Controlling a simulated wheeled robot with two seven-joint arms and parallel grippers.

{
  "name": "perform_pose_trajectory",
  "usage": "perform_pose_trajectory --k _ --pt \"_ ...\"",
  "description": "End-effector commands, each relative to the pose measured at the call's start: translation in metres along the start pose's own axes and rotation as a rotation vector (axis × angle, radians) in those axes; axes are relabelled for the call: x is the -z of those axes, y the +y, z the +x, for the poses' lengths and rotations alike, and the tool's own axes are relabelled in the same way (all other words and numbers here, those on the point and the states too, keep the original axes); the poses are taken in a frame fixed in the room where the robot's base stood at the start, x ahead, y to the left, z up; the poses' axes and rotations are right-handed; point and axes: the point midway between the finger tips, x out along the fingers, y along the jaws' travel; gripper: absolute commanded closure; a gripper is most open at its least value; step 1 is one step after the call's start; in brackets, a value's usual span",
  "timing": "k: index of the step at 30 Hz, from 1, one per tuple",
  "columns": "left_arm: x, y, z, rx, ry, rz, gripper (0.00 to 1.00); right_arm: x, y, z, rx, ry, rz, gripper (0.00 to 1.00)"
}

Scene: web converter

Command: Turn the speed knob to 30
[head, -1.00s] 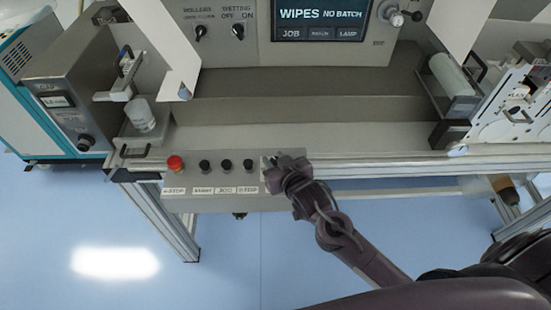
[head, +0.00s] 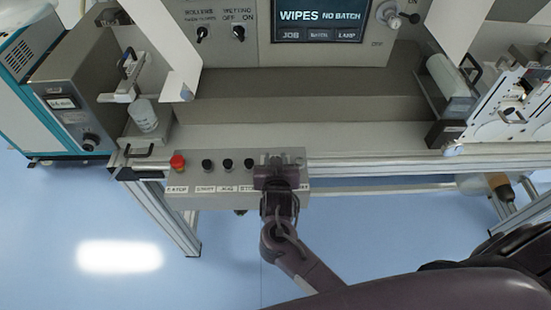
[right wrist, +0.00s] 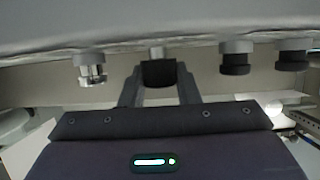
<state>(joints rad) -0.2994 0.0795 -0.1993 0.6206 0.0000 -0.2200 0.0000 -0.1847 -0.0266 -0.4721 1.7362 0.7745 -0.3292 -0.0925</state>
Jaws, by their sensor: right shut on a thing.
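The grey control box (head: 222,203) runs along the front of the machine. My right gripper (head: 274,166) is at its right part and covers the controls and label there. In the right wrist view, my right gripper (right wrist: 159,88) has one finger on each side of a dark round knob (right wrist: 158,72) on a short metal stem. It is shut on this knob, apparently the speed knob. Its pointer and scale are hidden, so its setting cannot be read. My left gripper is not in view.
A red emergency stop (head: 177,162) and several black buttons (head: 227,164) sit left of my gripper on the box. In the right wrist view, a silver control (right wrist: 90,69) and black buttons (right wrist: 236,58) flank the knob. A screen (head: 318,20) reads "WIPES NO BATCH".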

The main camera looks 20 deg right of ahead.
Motion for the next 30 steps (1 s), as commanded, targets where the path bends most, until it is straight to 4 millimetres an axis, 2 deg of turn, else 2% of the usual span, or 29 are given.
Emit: perform_pose_trajectory --k 5,6,11,20,23,30 --pt "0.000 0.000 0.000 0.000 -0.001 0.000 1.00 0.001 0.000 0.000 0.001 0.003 0.000 0.94" --pt "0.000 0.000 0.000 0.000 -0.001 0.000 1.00 0.001 0.000 0.000 0.001 0.003 0.000 0.70" --pt "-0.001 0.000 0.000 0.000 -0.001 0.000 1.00 0.001 0.000 0.000 0.001 0.003 0.000 0.49" --pt "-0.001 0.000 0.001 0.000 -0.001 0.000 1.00 0.000 0.000 -0.002 0.002 0.002 0.000 0.49" --pt "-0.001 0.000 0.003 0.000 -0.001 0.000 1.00 -0.001 -0.001 -0.012 0.003 0.001 0.001 0.49" --pt "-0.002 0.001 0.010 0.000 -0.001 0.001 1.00 -0.001 0.000 -0.053 0.002 0.000 0.003 0.49"
